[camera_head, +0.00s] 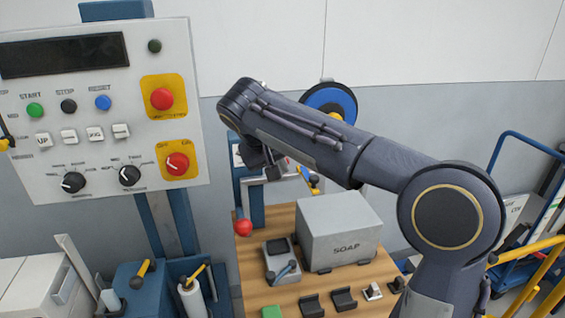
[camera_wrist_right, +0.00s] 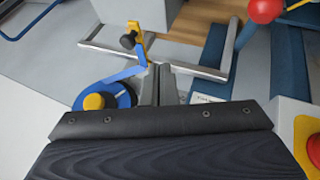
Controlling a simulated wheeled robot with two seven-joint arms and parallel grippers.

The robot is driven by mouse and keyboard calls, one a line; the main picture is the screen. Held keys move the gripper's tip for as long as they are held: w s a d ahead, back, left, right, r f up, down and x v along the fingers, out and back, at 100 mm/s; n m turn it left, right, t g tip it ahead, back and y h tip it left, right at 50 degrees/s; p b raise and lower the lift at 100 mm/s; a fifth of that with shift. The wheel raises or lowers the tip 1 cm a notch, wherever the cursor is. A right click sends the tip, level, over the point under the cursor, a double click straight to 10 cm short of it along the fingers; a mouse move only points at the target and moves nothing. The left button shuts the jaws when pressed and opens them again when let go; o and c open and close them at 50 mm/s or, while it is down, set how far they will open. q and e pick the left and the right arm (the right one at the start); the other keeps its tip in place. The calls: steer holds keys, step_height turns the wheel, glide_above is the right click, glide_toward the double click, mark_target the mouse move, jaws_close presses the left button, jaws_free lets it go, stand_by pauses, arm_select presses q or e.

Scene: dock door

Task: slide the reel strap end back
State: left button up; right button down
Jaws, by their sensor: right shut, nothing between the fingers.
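The reel (camera_head: 331,103) is a blue disc on the wall, partly hidden behind my right arm in the head view. It shows with its yellow hub in the right wrist view (camera_wrist_right: 97,101). A blue strap runs from it to a yellow strap end (camera_wrist_right: 133,30) with a dark knob. In the head view a yellow and blue piece (camera_head: 312,181) below my forearm looks like this end. My right gripper (camera_head: 268,167) is shut and empty, left of that piece. Its closed fingers (camera_wrist_right: 161,82) show just right of the strap; contact cannot be told. My left gripper is out of view.
A control panel (camera_head: 100,185) stands at the left. Below, a wooden bench (camera_head: 262,292) holds a grey soap box (camera_head: 345,230) and small fixtures. A red ball knob (camera_head: 243,227) rises at its left edge. A blue cart (camera_head: 520,235) and yellow rail stand at the right.

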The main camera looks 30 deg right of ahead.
steer(key=w+d+f+p, duration=0.1)
steer(key=d+f, duration=0.5)
steer(key=d, duration=0.1)
steer(key=shift+w, duration=0.4)
steer(key=shift+r, duration=0.1)
steer(key=s+d, duration=0.2)
steer(key=d, duration=0.8)
steer(key=s+d+p, duration=0.1)
steer(key=s+d, duration=0.1)
steer(key=d, duration=0.7)
steer(key=shift+s+d, duration=0.35)
steer(key=shift+s, duration=0.05)
